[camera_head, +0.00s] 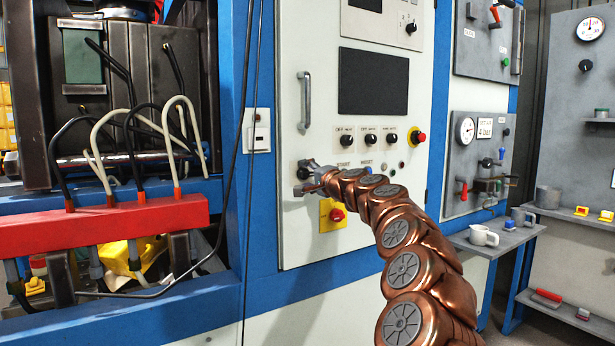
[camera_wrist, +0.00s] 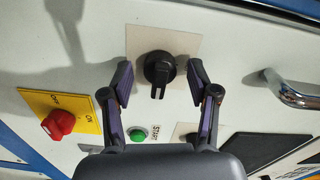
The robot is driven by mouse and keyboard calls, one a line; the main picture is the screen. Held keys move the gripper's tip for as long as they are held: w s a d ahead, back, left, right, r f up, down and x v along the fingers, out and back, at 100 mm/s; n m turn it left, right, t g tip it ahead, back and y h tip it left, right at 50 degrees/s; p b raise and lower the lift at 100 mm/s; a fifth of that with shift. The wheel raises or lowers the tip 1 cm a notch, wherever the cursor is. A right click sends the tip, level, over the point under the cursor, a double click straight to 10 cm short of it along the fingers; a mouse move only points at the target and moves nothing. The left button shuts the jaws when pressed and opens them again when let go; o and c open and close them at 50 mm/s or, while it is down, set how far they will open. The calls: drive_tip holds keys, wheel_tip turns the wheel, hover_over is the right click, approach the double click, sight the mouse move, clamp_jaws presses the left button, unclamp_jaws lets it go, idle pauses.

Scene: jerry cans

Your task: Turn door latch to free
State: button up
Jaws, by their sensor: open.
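The door latch (camera_wrist: 158,69) is a black rotary knob on a pale square plate on the white cabinet door. Its grooved grip points toward the bottom of the wrist view. My gripper (camera_wrist: 160,80) is open, with one finger on each side of the knob and a visible gap on both sides. In the head view my gripper (camera_head: 314,180) is at the door's lower left, below the long door handle (camera_head: 305,101), and largely covers the latch there.
A red switch (camera_wrist: 58,123) on a yellow plate and a green start button (camera_wrist: 138,135) sit close to my gripper. The metal door handle also shows in the wrist view (camera_wrist: 297,94). Left of the door, a red bar (camera_head: 110,222) carries several hoses.

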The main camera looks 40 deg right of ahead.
drive_tip(key=s, duration=1.2)
drive_tip(key=shift+a, duration=0.35)
drive_tip(key=shift+a, duration=0.1)
idle(0.4)
